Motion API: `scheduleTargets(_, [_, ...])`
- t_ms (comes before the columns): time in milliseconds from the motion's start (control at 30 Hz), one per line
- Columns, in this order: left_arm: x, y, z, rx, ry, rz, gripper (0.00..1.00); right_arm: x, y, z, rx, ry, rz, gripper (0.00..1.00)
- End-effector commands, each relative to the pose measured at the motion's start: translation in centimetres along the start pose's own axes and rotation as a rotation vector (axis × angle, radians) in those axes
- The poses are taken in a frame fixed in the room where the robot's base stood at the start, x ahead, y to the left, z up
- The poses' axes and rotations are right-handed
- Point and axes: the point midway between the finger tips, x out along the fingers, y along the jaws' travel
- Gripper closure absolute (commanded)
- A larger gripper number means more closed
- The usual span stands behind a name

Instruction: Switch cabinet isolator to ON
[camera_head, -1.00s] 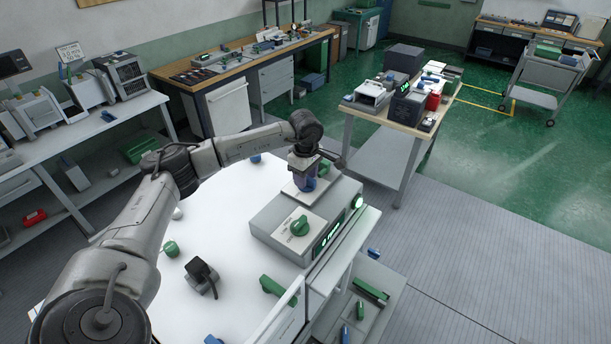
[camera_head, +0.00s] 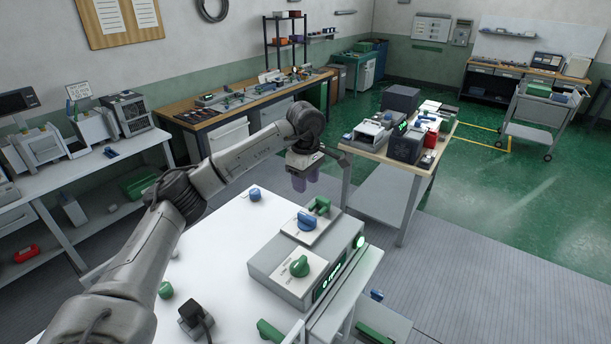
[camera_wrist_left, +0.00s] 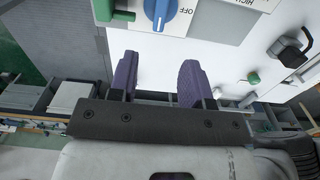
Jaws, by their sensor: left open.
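A blue rotary knob (camera_head: 307,222) sits on a white plate on top of the grey box (camera_head: 262,262). It also shows at the top of the left wrist view (camera_wrist_left: 159,12), with a white pointer line and the word OFF beside it. Which mark the pointer meets I cannot tell. A green rotary knob (camera_head: 299,266) sits on a nearer plate of the same box. My left gripper (camera_head: 305,182) has purple fingers and hangs beyond the blue knob, apart from it. In the left wrist view its fingers (camera_wrist_left: 158,82) are spread and empty. My right gripper is not in view.
A green handle (camera_head: 320,205) stands just behind the blue knob. The box front has a lit display (camera_head: 332,278) and a green lamp (camera_head: 359,242). A black part (camera_head: 195,318) lies on the white table (camera_head: 215,250). A laden bench (camera_head: 372,140) stands beyond the gripper.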

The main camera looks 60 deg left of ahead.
Motion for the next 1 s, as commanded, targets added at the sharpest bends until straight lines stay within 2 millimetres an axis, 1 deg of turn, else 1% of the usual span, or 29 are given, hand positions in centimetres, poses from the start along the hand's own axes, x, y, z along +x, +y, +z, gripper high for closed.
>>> scheduleTargets(100, [-1.1,0.0,0.0,0.0,-0.001,0.001,0.55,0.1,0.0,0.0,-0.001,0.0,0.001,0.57])
scheduleTargets(267, [-1.7,0.0,0.0,-0.001,0.0,-0.001,0.55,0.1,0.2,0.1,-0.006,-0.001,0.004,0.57])
scheduleTargets(1000, [-1.7,0.0,0.0,0.0,0.0,-0.001,0.55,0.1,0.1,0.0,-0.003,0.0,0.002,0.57])
